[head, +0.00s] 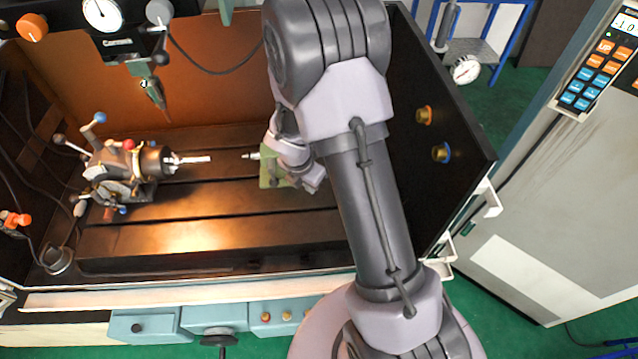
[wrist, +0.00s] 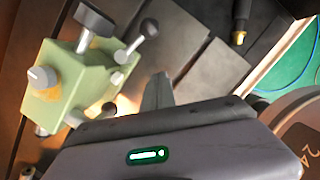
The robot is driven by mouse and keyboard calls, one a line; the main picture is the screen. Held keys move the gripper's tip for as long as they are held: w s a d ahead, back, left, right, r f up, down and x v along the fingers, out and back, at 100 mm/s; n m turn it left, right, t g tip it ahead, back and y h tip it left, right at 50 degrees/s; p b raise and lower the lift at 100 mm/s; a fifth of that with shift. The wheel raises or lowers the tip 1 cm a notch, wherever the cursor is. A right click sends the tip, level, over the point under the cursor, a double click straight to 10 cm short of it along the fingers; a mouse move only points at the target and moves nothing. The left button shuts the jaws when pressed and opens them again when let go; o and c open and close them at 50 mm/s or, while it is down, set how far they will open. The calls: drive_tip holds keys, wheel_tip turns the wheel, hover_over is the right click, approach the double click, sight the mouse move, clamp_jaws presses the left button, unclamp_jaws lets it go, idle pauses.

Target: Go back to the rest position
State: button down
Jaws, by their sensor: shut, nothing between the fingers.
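My gripper (wrist: 157,88) shows in the wrist view as narrow grey fingers together at the bottom middle, with nothing seen between them. In the head view my arm covers most of the bed's right part, and the fingertips cannot be made out. The indexing chuck (head: 125,170) stands on the left of the dark slotted bed (head: 200,240), with a thin bright rod (head: 190,160) pointing right from it. A green tailstock block (head: 270,175) stands right of it, partly behind my wrist. In the wrist view the green block (wrist: 70,85) with its knobs is left of my fingers, apart from them.
A pointed spindle tool (head: 153,92) hangs above the chuck. A dark side wall (head: 440,120) with brass knobs closes the bed's right side. A control cabinet (head: 540,190) stands farther right. Open bed lies in front of the chuck and tailstock.

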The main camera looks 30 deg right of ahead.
wheel_tip(320, 180, up, 13)
drive_tip(key=s+a+m+t+b, duration=0.1)
drive_tip(key=s+a+m+b, duration=0.2)
drive_tip(key=m, duration=0.5)
drive_tip(key=s+a+r+m+t+y+b, duration=0.1)
drive_tip(key=s+a+r+m+y+b, duration=0.1)
drive_tip(key=s+a+m, duration=0.3)
drive_tip(key=s+a+r+m+t+y+b, duration=0.2)
drive_tip(key=s+a+r+m+b, duration=0.2)
drive_tip(key=s+m, duration=0.7)
drive_tip(key=a+m+b, duration=0.1)
drive_tip(key=m, duration=0.2)
drive_tip(key=shift+s+r+y+b, duration=0.3)
drive_tip(key=shift+r, duration=0.05)
